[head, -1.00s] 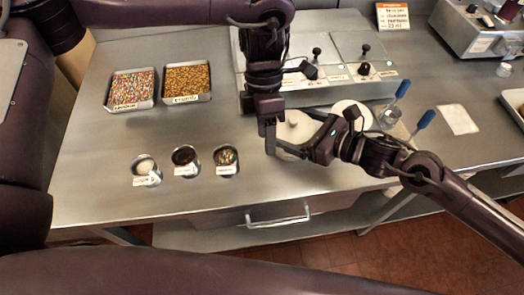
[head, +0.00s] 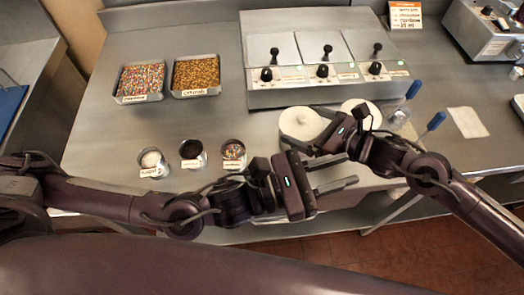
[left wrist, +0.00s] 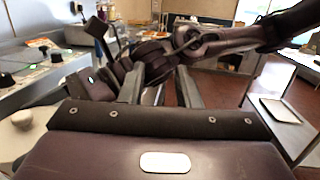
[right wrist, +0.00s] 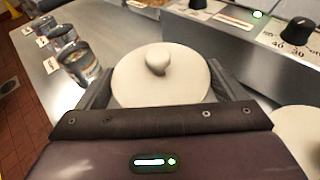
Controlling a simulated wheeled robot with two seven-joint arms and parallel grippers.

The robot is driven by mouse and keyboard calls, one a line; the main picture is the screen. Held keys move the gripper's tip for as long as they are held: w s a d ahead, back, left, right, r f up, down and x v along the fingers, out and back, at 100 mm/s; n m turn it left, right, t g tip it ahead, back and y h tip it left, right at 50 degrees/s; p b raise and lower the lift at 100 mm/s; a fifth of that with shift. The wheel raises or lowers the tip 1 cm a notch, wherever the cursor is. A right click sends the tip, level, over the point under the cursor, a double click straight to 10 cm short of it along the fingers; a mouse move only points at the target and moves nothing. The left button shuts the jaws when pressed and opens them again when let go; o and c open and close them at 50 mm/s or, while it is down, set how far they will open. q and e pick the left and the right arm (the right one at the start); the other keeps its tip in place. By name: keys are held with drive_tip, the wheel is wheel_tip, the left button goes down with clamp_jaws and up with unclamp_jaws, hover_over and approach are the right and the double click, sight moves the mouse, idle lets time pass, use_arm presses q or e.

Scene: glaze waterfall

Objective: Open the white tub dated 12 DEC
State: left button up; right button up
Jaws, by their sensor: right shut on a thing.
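A round white tub (head: 300,124) with a knobbed lid on it stands on the steel counter, below the dispenser machine. It fills the middle of the right wrist view (right wrist: 160,82). My right gripper (head: 318,138) has its fingers on either side of this tub and is shut on it. A second white tub (head: 358,107) stands just to the right, partly behind my right arm; its edge also shows in the right wrist view (right wrist: 301,128). No date label is readable on either tub. My left gripper (head: 345,172) is open and empty, in front of the tubs near the counter's front edge.
Three small cups (head: 192,153) stand left of the tubs. Two trays of sprinkles (head: 195,92) lie behind them. The dispenser machine (head: 322,92) with black knobs backs the tubs. Blue-handled tools (head: 434,123) and a white sheet (head: 467,122) are at right.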

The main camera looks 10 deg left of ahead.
sight(301, 117)
use_arm(q)
drive_tip(key=w+a+f+n+t+y, duration=0.1)
drive_tip(key=a+f+n+t+y, duration=0.15)
drive_tip(key=a+n+y, duration=0.35)
drive_tip(key=w+a+f+n+t+y, duration=0.1)
drive_tip(key=w+a+t+y, duration=0.2)
drive_tip(key=a, duration=0.5)
drive_tip(key=shift+y, duration=0.4)
drive_tip(key=x, duration=1.1)
drive_tip(key=shift+s+d+f, duration=0.1)
drive_tip(key=shift+s+d, duration=0.05)
drive_tip(key=shift+d, duration=0.25)
drive_tip(key=shift+c, duration=0.2)
clamp_jaws()
drive_tip(key=shift+r, duration=0.25)
drive_tip(key=shift+r, duration=0.9)
use_arm(e)
drive_tip(key=shift+r, duration=0.1)
